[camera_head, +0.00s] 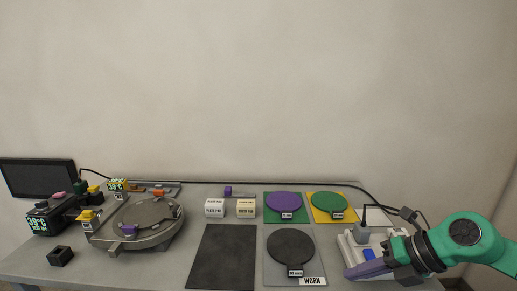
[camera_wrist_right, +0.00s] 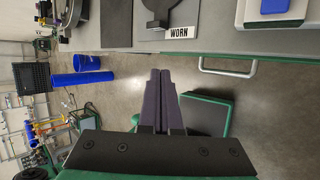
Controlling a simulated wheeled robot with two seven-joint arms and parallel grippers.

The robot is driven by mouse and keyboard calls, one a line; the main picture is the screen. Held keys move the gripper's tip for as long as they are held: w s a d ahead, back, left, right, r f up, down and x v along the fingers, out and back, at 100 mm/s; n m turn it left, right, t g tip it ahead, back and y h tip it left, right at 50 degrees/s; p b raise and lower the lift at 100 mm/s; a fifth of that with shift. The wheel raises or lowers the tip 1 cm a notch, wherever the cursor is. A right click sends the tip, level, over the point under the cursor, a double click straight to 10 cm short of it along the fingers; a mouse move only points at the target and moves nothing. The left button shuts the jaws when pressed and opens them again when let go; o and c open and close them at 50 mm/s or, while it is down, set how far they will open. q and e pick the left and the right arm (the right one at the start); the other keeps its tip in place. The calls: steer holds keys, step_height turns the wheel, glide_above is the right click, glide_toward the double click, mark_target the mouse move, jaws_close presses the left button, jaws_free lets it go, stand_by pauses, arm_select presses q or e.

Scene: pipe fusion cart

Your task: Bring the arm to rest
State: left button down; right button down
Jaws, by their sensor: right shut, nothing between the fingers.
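My right gripper (camera_head: 365,269) is at the right end of the cart top, in front of a white power strip box (camera_head: 351,258). Its purple fingers are shut together with nothing between them. In the right wrist view the closed fingers (camera_wrist_right: 160,100) point past the cart's front edge, over the floor. The green and black right arm comes in from the right in the head view. My left gripper is not in view.
A round grey heater plate (camera_head: 150,218), a dark pad (camera_head: 222,256), and a black disc on the WORN mat (camera_head: 290,250) lie on the grey cart top (camera_head: 195,235). Purple (camera_head: 284,201) and green (camera_head: 328,202) discs are behind. A cable (camera_head: 320,187) runs along the back. A handle (camera_wrist_right: 230,72) juts from the front edge.

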steer(key=w+d+r+m+t, duration=0.25)
steer(key=w+m+t, duration=0.45)
steer(key=m+t, duration=0.55)
steer(key=s+d+f+m+g+h, duration=0.35)
steer(key=d+f+m+h, duration=0.55)
steer(key=m, duration=0.4)
steer(key=s+a+f+m+g+y, duration=0.1)
steer(key=s+a+f+m+g, duration=0.3)
steer(key=s+f, duration=0.45)
steer(key=s+a+f+m+g+y, duration=0.1)
steer(key=s+a+f+m+g, duration=0.2)
steer(key=s+a+f+g, duration=0.45)
steer(key=s+d+f, duration=0.2)
steer(key=s+f, duration=0.1)
steer(key=f, duration=1.8)
steer(key=s+d+f, duration=0.3)
steer(key=s+f, duration=1.3)
steer(key=s, duration=0.1)
steer(key=shift+s+d+n+g, duration=0.2)
steer(key=shift+s+n+g, duration=0.15)
steer(key=shift+n+g, duration=0.1)
